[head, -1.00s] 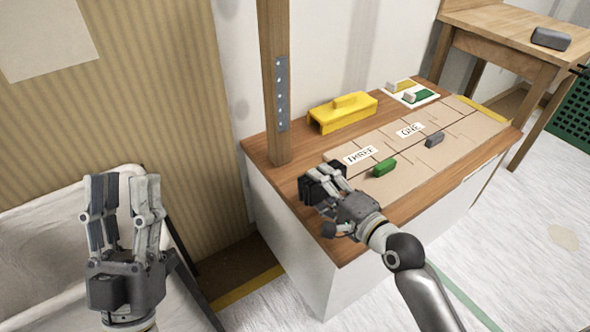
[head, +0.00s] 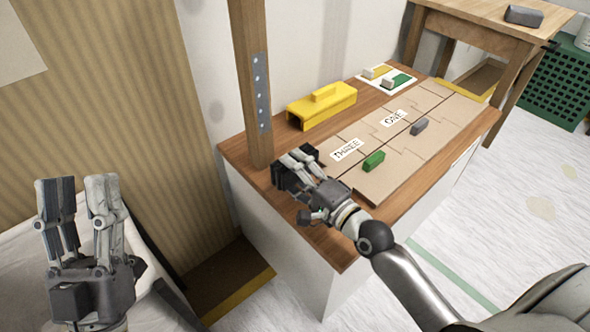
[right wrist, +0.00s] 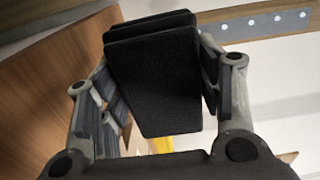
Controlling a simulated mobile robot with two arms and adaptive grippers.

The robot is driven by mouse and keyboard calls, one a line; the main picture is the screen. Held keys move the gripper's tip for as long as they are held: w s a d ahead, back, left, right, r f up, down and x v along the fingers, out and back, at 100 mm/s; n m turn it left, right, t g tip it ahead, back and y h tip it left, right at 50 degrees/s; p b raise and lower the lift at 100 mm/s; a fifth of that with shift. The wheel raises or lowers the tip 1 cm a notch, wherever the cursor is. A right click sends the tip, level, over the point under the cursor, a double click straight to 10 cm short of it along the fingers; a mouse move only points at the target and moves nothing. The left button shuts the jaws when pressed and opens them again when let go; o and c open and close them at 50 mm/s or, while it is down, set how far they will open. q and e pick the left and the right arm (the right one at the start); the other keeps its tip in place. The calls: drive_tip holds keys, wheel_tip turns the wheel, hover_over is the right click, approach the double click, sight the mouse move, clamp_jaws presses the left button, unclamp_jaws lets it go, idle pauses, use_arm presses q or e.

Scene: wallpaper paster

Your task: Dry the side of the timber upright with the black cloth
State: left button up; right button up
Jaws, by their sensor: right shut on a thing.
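The timber upright (head: 248,90) stands at the back left of the wooden bench top, with a grey perforated metal plate (head: 261,92) on its side. My right gripper (head: 293,172) is shut on the black cloth (right wrist: 155,75), a folded dark pad that fills the space between its fingers in the right wrist view. In the head view the cloth is mostly hidden by the fingers, low by the foot of the upright; I cannot tell whether it touches the wood. My left gripper (head: 78,215) is open and empty, fingers up, at the left.
On the bench top (head: 325,242) are a yellow tool (head: 322,105), a green block (head: 373,161), a grey block (head: 419,126) and cardboard pieces labelled THREE and ONE. A card with two small blocks (head: 388,79) lies behind. A wooden table (head: 482,30) stands at the right.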

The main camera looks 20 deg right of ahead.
sight(260, 122)
drive_tip(key=p+x, duration=0.1)
drive_tip(key=x, duration=0.4)
use_arm(q)
drive_tip(key=w+f+g+y, duration=0.1)
drive_tip(key=w+f+g, duration=0.2)
drive_tip(key=w+f, duration=0.1)
drive_tip(key=shift+d+f+g, duration=0.15)
drive_tip(key=shift+f+g, duration=0.15)
drive_tip(key=shift+f, duration=0.15)
use_arm(e)
drive_tip(key=shift+w+a, duration=0.25)
drive_tip(key=shift+w, duration=0.45)
use_arm(q)
drive_tip(key=shift+s, duration=0.1)
use_arm(e)
drive_tip(key=shift+x, duration=1.2)
drive_tip(key=shift+w+r, duration=0.1)
idle(1.0)
idle(1.6)
drive_tip(key=shift+r, duration=3.1)
drive_tip(key=shift+r, duration=0.1)
